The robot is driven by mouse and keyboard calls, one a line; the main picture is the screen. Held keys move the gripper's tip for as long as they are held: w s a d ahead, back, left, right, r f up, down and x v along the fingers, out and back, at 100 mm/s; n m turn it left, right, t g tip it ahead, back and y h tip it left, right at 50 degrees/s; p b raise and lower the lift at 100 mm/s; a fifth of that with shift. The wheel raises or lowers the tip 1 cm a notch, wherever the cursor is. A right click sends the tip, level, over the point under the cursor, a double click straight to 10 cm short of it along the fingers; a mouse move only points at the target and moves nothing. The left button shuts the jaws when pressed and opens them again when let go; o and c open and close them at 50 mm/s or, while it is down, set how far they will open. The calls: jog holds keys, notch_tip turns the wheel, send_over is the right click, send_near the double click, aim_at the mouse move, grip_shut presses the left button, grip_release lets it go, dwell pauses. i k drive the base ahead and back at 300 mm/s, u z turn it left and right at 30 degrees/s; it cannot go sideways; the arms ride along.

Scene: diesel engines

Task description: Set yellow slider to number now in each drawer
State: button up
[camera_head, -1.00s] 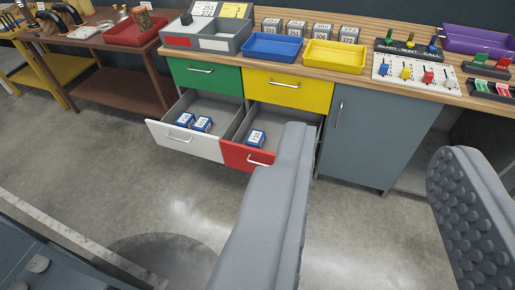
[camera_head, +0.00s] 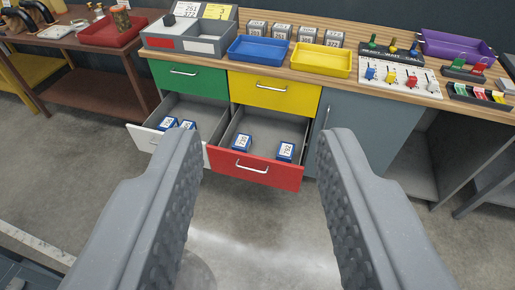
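The slider panel (camera_head: 410,85) is a white board on the right of the counter with several coloured sliders. Its yellow slider (camera_head: 391,76) stands between the blue and red ones. The white drawer (camera_head: 143,138) is open with two blue-and-white boxes (camera_head: 178,124) visible. The red drawer (camera_head: 225,165) is open with two similar boxes (camera_head: 285,151) apart from each other. The green drawer (camera_head: 188,78) and yellow drawer (camera_head: 273,93) are shut. My gripper (camera_head: 260,150) is open and empty, its fingers in front of the drawers.
A blue tray (camera_head: 265,49), a yellow tray (camera_head: 321,61) and a purple tray (camera_head: 457,46) stand on the counter. Several boxes (camera_head: 281,34) stand behind them. Open drawers jut into the floor space. The floor (camera_head: 255,225) in front is clear.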

aim_at(391, 76)
jog(key=i, duration=0.9)
jog(key=z, duration=0.05)
